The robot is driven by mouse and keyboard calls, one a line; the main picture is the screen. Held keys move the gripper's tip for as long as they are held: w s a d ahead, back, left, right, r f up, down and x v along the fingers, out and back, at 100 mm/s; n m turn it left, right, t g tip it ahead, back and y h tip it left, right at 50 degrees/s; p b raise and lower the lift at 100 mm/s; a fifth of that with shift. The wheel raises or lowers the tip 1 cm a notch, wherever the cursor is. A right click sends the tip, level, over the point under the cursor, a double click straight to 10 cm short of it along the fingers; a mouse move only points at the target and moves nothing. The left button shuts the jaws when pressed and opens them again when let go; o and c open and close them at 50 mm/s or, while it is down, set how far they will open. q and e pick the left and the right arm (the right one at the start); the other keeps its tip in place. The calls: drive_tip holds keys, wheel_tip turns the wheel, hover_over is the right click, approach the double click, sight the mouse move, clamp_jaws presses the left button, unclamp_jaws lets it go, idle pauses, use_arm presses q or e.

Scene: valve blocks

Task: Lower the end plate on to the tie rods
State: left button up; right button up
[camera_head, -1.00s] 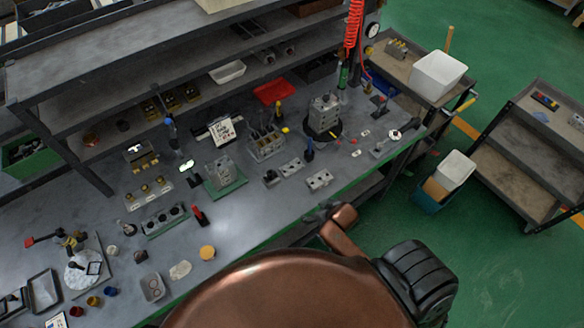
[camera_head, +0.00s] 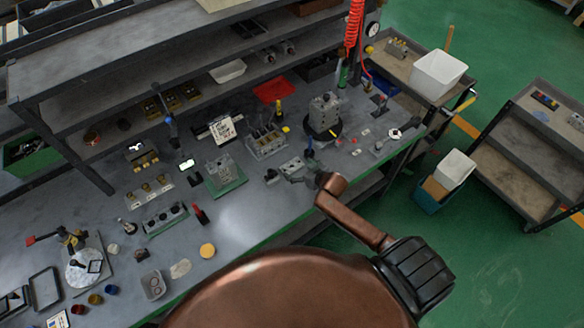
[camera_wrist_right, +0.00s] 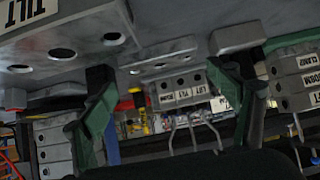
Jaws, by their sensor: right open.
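My right gripper (camera_head: 291,173) is over the front of the bench, beside a small grey plate with holes (camera_head: 290,163). The right wrist view shows its two green-padded fingers (camera_wrist_right: 163,88) spread apart with nothing held between them. Beyond the fingers there is a grey block with holes and white labels (camera_wrist_right: 180,90). A grey valve stack (camera_head: 222,170) stands on a green base to the left of the gripper. My left gripper is out of view.
A tall grey block (camera_head: 324,112) stands on a black round base behind the gripper. A grey rack (camera_head: 265,142) and a white sign (camera_head: 222,129) stand at the back. A red hose (camera_head: 353,25) hangs above. The bench front near the yellow disc (camera_head: 208,250) has free room.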

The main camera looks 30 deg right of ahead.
sight(292, 166)
drive_tip(key=x, duration=0.4)
drive_tip(key=shift+w+a+f, duration=0.1)
drive_tip(key=shift+w+f, duration=0.15)
drive_tip(key=shift+f, duration=0.1)
drive_tip(key=shift+c, duration=0.3)
drive_tip(key=c, duration=1)
